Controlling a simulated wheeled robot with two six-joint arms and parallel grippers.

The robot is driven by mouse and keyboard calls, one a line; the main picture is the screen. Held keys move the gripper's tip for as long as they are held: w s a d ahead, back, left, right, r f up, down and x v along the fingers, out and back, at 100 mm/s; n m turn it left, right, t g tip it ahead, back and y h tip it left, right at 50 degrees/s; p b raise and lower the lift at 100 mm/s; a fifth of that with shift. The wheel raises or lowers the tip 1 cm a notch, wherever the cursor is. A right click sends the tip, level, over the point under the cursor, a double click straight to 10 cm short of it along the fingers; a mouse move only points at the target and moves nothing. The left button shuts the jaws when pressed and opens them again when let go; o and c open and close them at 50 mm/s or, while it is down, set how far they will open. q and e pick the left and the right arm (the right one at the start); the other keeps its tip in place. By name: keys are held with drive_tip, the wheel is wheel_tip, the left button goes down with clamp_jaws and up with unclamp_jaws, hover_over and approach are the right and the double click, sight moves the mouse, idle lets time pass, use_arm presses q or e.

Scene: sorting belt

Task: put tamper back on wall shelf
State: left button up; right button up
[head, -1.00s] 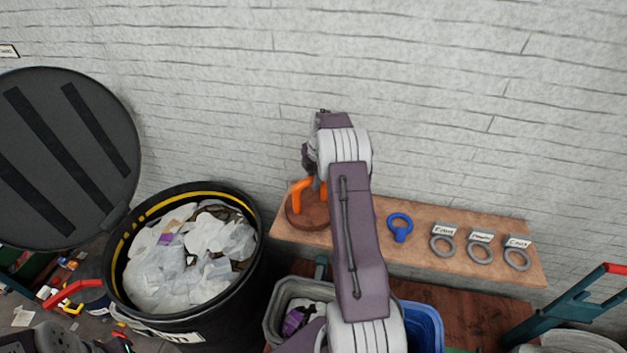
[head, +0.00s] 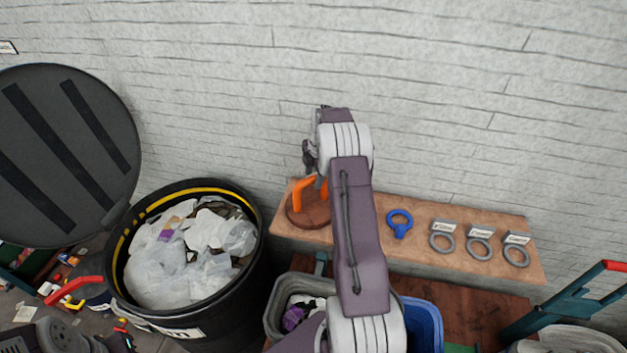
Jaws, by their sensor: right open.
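The tamper (head: 308,208), a round brown wooden disc with an orange handle, sits on the wooden wall shelf (head: 420,235) at its left end. My right gripper (head: 309,160) is just above the tamper's handle, in front of the wall. It is open; its fingers are small and partly hidden by my own arm. The right part of the tamper is also hidden behind the arm. I cannot tell whether the fingers touch the handle. My left gripper is not clearly in view.
A blue ring (head: 399,223) and several grey labelled rings (head: 480,243) lie along the shelf. Below are a grey bin (head: 273,312) and a blue bin (head: 432,325). A black barrel (head: 250,285) full of white bags stands left, its lid (head: 60,160) open.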

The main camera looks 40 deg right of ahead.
wheel_tip(320, 180, up, 10)
drive_tip(key=s+b, duration=0.1)
drive_tip(key=s, duration=0.1)
drive_tip(key=shift+b, duration=0.35)
drive_tip(key=shift+s+a, duration=0.1)
drive_tip(key=shift+a, duration=0.05)
